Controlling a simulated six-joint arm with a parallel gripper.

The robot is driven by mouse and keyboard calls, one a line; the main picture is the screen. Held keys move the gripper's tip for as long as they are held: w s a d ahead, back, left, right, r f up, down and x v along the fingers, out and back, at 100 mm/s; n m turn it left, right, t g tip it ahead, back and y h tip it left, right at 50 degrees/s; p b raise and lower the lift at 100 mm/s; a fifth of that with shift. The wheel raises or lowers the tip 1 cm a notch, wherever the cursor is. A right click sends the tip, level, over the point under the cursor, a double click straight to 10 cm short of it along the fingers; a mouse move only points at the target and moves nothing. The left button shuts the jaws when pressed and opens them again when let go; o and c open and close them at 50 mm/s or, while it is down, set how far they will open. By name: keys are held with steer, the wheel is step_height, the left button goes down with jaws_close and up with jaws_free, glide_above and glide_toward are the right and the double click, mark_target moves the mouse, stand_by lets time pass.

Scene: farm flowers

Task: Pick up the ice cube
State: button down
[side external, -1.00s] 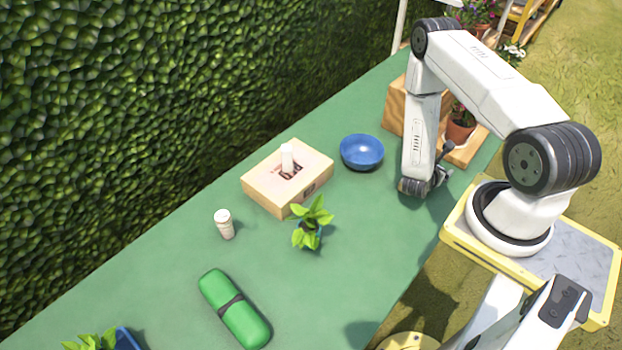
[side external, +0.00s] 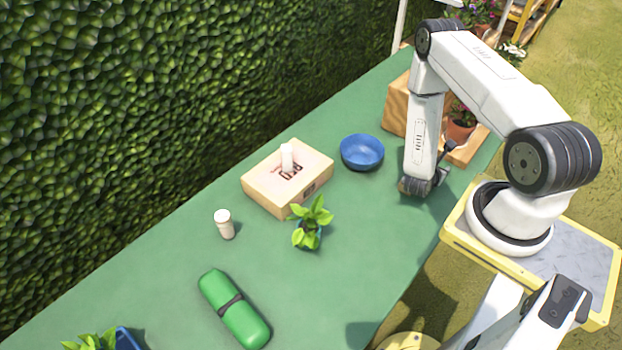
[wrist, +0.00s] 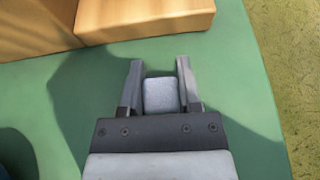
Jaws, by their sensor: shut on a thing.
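The ice cube (wrist: 160,95) is a small pale grey-blue block with rounded edges. In the wrist view it sits between the two fingers of my gripper (wrist: 160,80), which is shut on it. In the side view my gripper (side external: 421,186) is low at the right part of the green table, just right of the blue bowl. The cube is hidden there by my arm. I cannot tell whether the cube still touches the table.
A wooden stand (wrist: 142,20) is close ahead of my gripper. A potted plant (side external: 309,232), a white bottle (side external: 225,226) and a green case (side external: 236,312) are nearer the front left.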

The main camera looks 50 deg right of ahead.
stand_by(0.3)
steer(key=shift+r, duration=5)
